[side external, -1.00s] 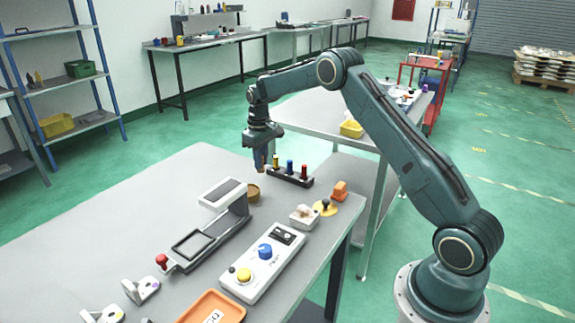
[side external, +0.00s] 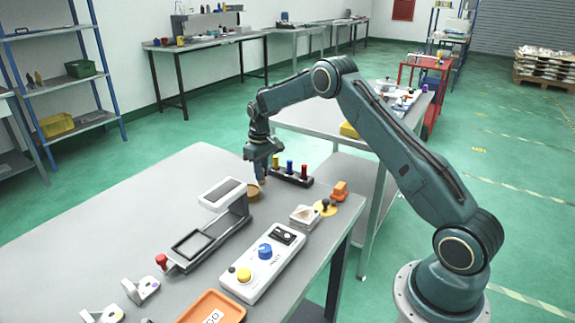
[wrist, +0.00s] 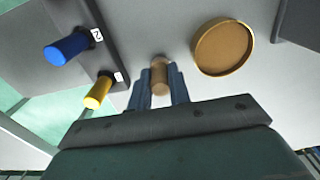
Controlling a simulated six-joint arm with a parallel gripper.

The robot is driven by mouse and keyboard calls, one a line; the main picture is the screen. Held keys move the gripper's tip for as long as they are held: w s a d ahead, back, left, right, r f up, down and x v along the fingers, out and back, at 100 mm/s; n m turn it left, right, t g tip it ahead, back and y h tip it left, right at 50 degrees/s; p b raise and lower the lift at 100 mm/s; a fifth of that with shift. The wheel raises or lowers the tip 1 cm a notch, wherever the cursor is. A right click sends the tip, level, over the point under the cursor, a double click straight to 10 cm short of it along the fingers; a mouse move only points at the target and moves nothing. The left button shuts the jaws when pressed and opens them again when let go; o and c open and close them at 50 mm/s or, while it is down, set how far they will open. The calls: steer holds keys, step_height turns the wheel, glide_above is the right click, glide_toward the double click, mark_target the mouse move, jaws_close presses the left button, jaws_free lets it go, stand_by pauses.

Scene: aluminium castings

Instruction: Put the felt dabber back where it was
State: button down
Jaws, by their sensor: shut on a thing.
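My gripper (side external: 262,177) is shut on the felt dabber, a small tan-brown cylinder. In the wrist view the dabber (wrist: 160,78) stands between the two blue-grey fingers. A shallow round brown dish (wrist: 223,47) lies on the table to the right of the dabber in the wrist view, apart from it. In the side view the dish (side external: 253,192) is partly behind the gripper, just below the fingertips. I cannot tell the exact height of the dabber above the table.
A dark rack (side external: 291,177) with yellow, blue and red handled pieces stands close beside the gripper. A white control box (side external: 263,265) and an orange tray (side external: 212,307) are nearer the camera.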

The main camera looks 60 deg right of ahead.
steer(key=c, duration=1.3)
jaws_free()
steer(key=shift+f, duration=0.1)
step_height(320, 180, up, 12)
steer(key=shift+r, duration=0.2)
